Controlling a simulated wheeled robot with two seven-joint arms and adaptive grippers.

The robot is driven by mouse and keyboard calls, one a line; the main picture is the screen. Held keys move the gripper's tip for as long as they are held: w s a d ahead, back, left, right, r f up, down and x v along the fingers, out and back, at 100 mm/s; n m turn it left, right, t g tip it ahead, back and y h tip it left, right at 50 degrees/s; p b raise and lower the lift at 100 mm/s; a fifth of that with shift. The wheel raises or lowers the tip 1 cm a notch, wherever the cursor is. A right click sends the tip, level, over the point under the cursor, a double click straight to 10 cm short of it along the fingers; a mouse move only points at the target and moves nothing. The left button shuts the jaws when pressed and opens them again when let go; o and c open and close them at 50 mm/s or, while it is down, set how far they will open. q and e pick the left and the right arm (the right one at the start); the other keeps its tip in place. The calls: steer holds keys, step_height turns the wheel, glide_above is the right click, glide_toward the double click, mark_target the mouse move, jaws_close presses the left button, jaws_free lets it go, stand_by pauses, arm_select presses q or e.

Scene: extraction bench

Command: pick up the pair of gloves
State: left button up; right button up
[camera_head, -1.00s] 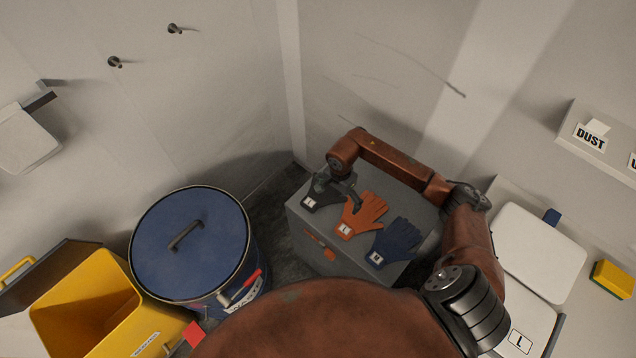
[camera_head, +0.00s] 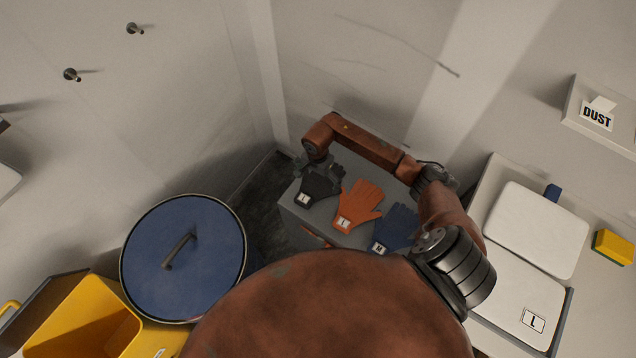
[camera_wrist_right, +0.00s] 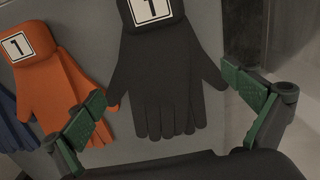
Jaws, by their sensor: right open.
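Three pairs of gloves lie side by side on a grey box (camera_head: 296,212). The black gloves (camera_head: 317,190) are at the left, the orange gloves (camera_head: 357,205) in the middle, the blue gloves (camera_head: 397,228) at the right. Each carries a white tag. My right gripper (camera_head: 322,172) is over the finger end of the black gloves and hides part of them. In the right wrist view the black gloves (camera_wrist_right: 165,75) lie between the open green fingertips (camera_wrist_right: 165,88), the orange gloves (camera_wrist_right: 55,85) beside them. Nothing is held. My left gripper is not in view.
A blue-lidded drum (camera_head: 205,270) and a yellow bin (camera_head: 85,320) stand left of the box. White containers (camera_head: 535,230) and a yellow sponge (camera_head: 614,246) are on the right. Walls close in behind the box.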

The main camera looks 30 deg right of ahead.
step_height(320, 180, down, 2)
steer(key=c, duration=0.8)
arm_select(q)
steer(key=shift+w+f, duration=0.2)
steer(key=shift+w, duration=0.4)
arm_select(e)
steer(key=shift+d, duration=0.1)
steer(key=c, duration=0.4)
